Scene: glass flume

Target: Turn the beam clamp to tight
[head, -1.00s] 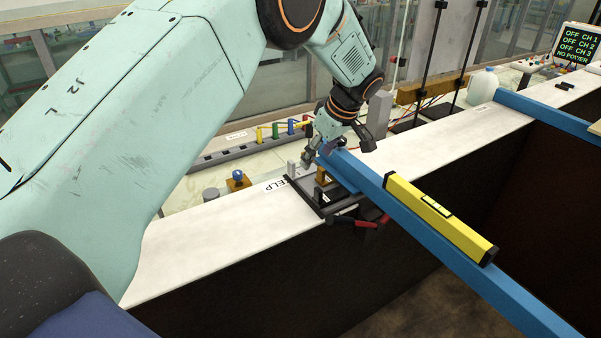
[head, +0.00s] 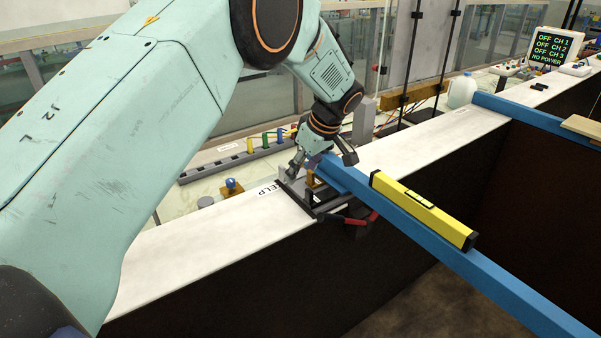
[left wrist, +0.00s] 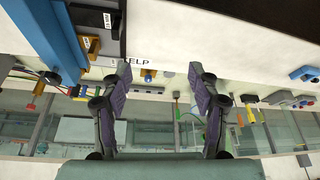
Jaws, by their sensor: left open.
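The blue beam (head: 405,215) runs from the lower right to the white wall top, where its end sits at the beam clamp, a dark base (head: 296,193) with small upright parts. In the left wrist view the clamp's dark plate (left wrist: 90,41) with small labels, a brass-coloured block and the beam (left wrist: 48,27) show at the upper left. My right gripper is not in view.
A yellow level (head: 423,210) lies on the beam. Red-handled parts (head: 358,219) stick out below the clamp. A power strip (head: 235,160) with coloured plugs and a blue knob (head: 231,184) are behind the wall. A white jug (head: 461,91) stands farther right. The wall top (head: 195,245) is clear at left.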

